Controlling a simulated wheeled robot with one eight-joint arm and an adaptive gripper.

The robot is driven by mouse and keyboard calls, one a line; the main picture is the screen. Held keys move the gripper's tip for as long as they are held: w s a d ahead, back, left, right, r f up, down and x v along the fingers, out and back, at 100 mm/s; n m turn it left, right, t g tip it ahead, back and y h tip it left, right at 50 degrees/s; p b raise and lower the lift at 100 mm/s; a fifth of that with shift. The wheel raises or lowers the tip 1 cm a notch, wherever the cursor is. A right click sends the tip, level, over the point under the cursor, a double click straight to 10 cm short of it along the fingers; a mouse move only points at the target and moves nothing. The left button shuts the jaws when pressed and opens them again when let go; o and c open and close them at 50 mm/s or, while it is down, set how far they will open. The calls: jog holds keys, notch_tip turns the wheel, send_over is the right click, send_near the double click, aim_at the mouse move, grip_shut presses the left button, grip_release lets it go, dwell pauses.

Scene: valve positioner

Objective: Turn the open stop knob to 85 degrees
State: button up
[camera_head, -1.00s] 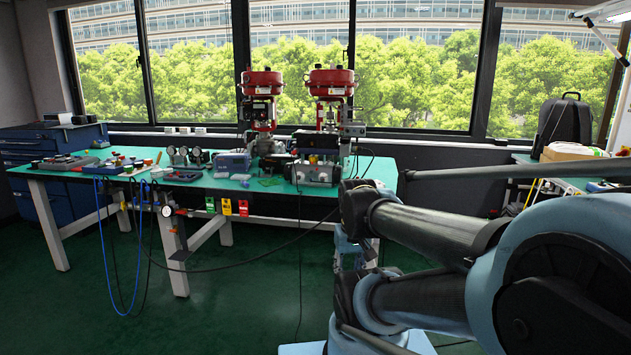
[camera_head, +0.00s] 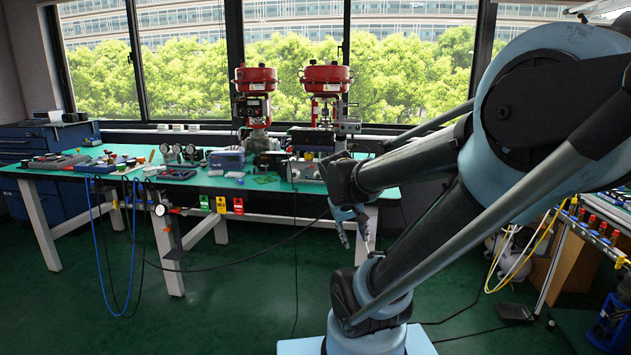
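Two valve assemblies with red domed actuators stand at the back of the green workbench (camera_head: 130,185), a left one (camera_head: 257,80) and a right one (camera_head: 326,78). Dark and grey boxes are mounted around them. I cannot make out the open stop knob or its angle at this size. My gripper (camera_head: 356,243) hangs at the end of my arm, pointing down in front of the bench's right end, low in the picture and apart from the valves. Its fingers are small and partly behind my arm, so their opening is unclear. I see nothing held.
Gauges (camera_head: 182,152), a blue-grey box (camera_head: 226,160) and small parts lie on the bench. Blue and black hoses (camera_head: 98,240) hang from its front. Coloured tags (camera_head: 221,204) hang along the front edge. A side bench (camera_head: 600,235) stands right. Green floor before the bench is mostly clear.

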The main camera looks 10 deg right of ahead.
jog(key=w+r+t+h, duration=0.2)
jog(key=w+r, duration=0.1)
jog(key=w, duration=0.7)
jog(key=n+t+h, duration=0.3)
jog(key=t+h, duration=0.1)
jog(key=t, duration=0.3)
send_near(317, 177)
jog(key=x, duration=0.8)
jog(key=shift+w+d, duration=0.15)
jog(key=shift+d, duration=0.1)
grip_shut()
